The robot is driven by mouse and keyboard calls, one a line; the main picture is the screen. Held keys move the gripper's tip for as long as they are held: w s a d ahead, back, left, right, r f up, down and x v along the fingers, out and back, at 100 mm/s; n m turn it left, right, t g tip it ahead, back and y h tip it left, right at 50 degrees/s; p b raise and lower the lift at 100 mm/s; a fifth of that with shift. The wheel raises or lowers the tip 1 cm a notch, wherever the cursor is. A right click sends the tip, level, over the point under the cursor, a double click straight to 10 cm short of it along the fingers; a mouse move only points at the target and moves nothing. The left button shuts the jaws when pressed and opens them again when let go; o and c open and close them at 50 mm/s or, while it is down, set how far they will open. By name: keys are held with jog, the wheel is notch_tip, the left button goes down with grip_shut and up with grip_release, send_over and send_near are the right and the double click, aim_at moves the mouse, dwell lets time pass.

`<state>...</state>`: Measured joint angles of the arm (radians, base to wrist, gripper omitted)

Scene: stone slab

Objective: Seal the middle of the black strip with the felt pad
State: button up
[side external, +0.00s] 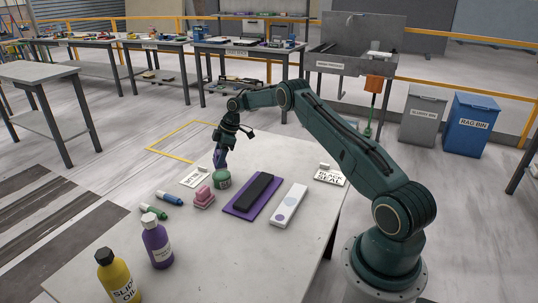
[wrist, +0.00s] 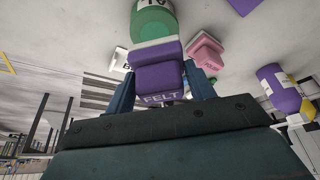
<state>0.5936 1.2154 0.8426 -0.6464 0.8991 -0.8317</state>
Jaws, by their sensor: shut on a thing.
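The black strip (side external: 258,186) lies lengthwise on a purple base (side external: 229,208) on the slab. The felt pad is a purple block; in the wrist view it reads FELT (wrist: 160,78) and has a pale layer on its far side. My gripper (side external: 221,150) is shut on the felt pad (side external: 219,160), with a blue finger on each side of it (wrist: 160,88). The pad is held behind the green round tin (side external: 222,180), to the left of the strip and apart from it. In the wrist view the tin (wrist: 152,20) appears just beyond the pad.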

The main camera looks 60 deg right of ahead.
aim_at(217, 152)
jog(key=shift+f, duration=1.4)
jog(key=shift+f, duration=0.65)
dwell(1.6)
jog(key=shift+r, duration=3.6)
jog(key=shift+a, duration=0.1)
jog(key=shift+w+a+r, duration=0.2)
jog(key=shift+a+r, duration=0.05)
jog(key=shift+a, duration=0.5)
jog(key=s+a+r+m+t+h, duration=0.15)
jog(key=s+a+m, duration=0.25)
jog(key=a, duration=0.7)
jog(key=s+a+r+m+h, duration=0.1)
jog(key=s+a+r+m, duration=0.2)
jog(key=a, duration=0.8)
jog(key=s+a+r+m, duration=0.1)
jog(key=s+a+m, duration=0.1)
jog(key=s, duration=0.6)
jog(key=shift+s+a+r+h, duration=0.15)
jog(key=shift+s+a+h, duration=0.25)
jog(key=shift+a, duration=0.2)
